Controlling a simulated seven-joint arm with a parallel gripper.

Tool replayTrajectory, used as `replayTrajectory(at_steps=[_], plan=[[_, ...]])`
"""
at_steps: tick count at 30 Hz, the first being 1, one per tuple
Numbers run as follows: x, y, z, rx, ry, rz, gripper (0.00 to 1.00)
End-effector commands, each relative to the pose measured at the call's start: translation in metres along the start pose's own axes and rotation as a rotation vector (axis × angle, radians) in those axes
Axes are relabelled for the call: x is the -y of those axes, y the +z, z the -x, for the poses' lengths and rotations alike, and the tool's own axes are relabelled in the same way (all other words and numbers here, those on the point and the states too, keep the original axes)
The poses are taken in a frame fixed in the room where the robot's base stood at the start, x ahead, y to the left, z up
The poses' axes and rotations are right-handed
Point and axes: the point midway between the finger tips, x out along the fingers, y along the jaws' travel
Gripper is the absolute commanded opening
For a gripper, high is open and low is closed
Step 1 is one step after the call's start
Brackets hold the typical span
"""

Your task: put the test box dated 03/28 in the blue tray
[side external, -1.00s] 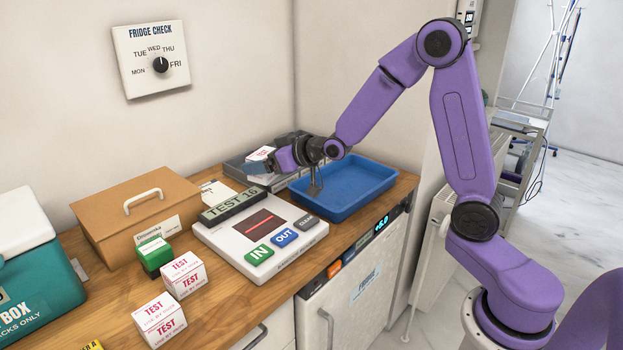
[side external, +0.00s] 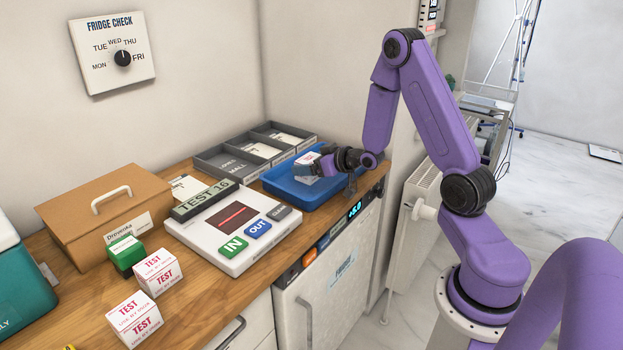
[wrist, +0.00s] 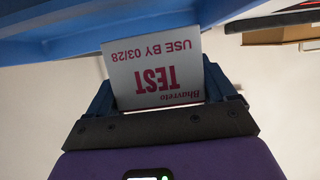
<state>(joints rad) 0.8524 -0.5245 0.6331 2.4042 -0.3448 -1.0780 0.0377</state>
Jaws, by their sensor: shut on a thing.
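The white test box (side external: 307,160) with red print is held in my gripper (side external: 313,169) at the blue tray (side external: 281,193). In the wrist view the test box (wrist: 155,78) reads "TEST" and "USE BY 03/28", upside down. My gripper (wrist: 160,95) is shut on it, with a dark finger on each side. In the side view the box is over the tray's left-back part. I cannot tell whether it touches the tray floor.
Two more test boxes (side external: 158,272) (side external: 135,318) stand at the front left, beside a green-and-white box (side external: 126,254). A scanner (side external: 232,225) with IN and OUT buttons lies left of the tray. A grey divided organizer (side external: 228,161) stands behind it. A brown case (side external: 98,214) is at left.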

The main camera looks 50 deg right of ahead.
Motion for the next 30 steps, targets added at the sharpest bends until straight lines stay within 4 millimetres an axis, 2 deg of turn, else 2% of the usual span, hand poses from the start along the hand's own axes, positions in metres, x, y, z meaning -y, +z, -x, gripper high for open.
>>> replayTrajectory(at_steps=[8,16,30], plan=[[0.000,0.015,-0.007,0.000,0.001,0.001,0.51],[0.001,0.040,-0.017,0.000,0.000,0.002,0.51],[0.000,0.045,-0.019,-0.001,0.001,0.001,0.51]])
